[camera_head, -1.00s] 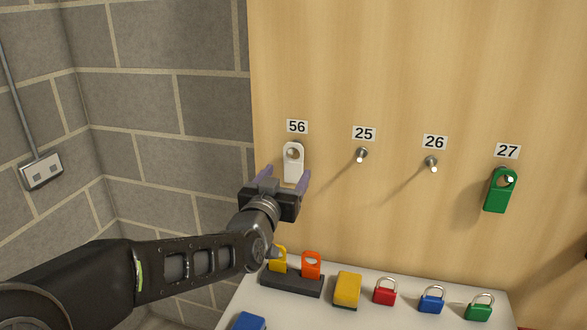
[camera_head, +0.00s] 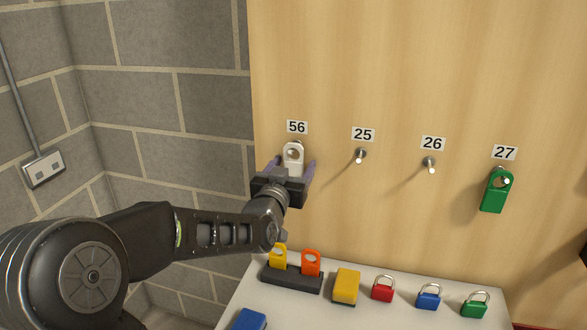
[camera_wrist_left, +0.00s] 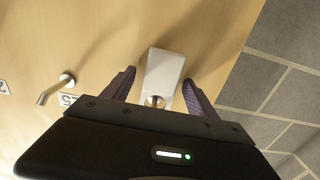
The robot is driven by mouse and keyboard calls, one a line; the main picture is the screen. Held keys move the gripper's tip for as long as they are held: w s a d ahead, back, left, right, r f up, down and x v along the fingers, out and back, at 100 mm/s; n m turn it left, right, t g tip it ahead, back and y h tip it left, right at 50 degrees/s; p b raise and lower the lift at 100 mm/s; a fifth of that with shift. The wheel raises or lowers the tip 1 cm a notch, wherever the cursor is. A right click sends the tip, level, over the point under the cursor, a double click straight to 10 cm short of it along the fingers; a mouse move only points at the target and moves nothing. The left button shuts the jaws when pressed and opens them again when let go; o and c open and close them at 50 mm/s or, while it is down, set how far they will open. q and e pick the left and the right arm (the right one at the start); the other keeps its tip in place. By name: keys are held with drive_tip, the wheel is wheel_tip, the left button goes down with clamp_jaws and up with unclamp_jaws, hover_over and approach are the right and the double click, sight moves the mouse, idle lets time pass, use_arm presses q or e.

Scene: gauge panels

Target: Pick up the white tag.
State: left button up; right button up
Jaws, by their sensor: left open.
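The white tag (camera_head: 293,156) hangs on the peg under the label 56 on the wooden board. Its lower part is hidden behind my gripper in the head view. My left gripper (camera_head: 289,168) is open, with one purple finger on each side of the tag. In the left wrist view the white tag (camera_wrist_left: 163,74) lies between the two spread fingers of my left gripper (camera_wrist_left: 160,85), with gaps on both sides. My right gripper is not in view.
Bare pegs 25 (camera_head: 361,154) and 26 (camera_head: 430,163) stick out to the right. A green tag (camera_head: 496,192) hangs under 27. Below, a white table (camera_head: 386,314) carries a dark holder (camera_head: 292,279) with yellow and orange tags, a yellow block (camera_head: 346,287) and several padlocks.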

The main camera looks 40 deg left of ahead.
use_arm(q)
drive_tip(key=c, duration=1.4)
drive_tip(key=shift+r, duration=0.2)
drive_tip(key=shift+r+b, duration=0.35)
drive_tip(key=shift+r, duration=0.15)
drive_tip(key=shift+b+v, duration=3.55)
drive_tip(key=shift+v, duration=5.5)
drive_tip(key=shift+d, duration=0.1)
